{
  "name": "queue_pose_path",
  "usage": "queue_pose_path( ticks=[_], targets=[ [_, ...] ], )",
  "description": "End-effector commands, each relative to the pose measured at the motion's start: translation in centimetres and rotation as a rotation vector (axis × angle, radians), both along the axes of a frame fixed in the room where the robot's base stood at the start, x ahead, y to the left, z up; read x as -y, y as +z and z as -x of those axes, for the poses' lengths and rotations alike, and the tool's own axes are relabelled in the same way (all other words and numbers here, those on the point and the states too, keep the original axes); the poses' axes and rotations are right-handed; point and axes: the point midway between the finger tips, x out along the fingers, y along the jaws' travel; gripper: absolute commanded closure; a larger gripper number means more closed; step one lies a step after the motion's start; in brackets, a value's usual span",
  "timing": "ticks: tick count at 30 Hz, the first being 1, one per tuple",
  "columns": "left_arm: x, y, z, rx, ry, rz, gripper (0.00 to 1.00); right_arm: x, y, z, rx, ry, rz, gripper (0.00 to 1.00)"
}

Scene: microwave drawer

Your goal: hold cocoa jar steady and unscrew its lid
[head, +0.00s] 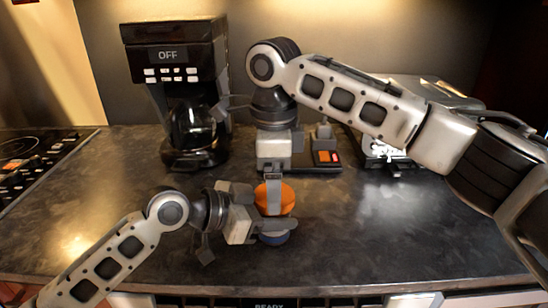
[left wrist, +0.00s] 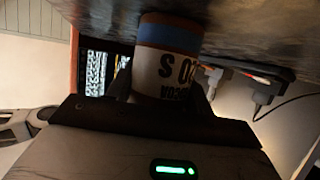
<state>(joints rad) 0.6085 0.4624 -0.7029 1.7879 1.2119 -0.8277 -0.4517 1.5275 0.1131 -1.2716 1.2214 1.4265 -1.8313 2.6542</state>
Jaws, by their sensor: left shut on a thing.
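My left gripper (head: 262,224) is shut on the jar's body from the left. In the left wrist view, the pale jar (left wrist: 168,72) with dark print and a blue band appears upside down between the fingers (left wrist: 160,97). My right gripper (head: 273,183) points down at the lid from above, a finger overlapping it; whether it grips the lid is unclear.
A black coffee maker (head: 178,85) marked OFF, with a glass carafe, stands at the back left. A dark device with an orange patch (head: 325,156) is behind the jar. A silver appliance (head: 425,88) is partly behind my right arm. A cooktop (head: 30,155) is far left. The front right counter is clear.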

Motion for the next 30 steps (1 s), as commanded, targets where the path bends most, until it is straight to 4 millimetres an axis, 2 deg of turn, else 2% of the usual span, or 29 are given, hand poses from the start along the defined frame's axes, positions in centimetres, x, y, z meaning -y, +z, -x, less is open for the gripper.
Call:
queue_pose_path(
  ticks=[6,14,19,26,30],
  targets=[
    [0.0,0.0,0.0,0.000,0.000,0.000,1.00,0.1,-1.6,0.0,0.000,-0.001,0.001,0.17],
    [0.0,0.0,0.0,0.000,0.000,0.000,1.00,0.0,-1.7,0.0,0.001,0.000,0.001,0.17],
    [0.0,0.0,0.0,0.000,0.000,0.000,1.00,0.0,-1.7,0.0,0.000,0.000,0.000,0.62],
    [0.0,0.0,0.0,0.000,0.000,0.000,1.00,0.0,-1.7,0.0,0.000,0.046,0.000,0.62],
    [0.0,0.0,0.0,0.000,0.000,0.000,1.00,-0.1,-1.7,0.0,-0.001,0.286,-0.002,0.62]
  ],
)
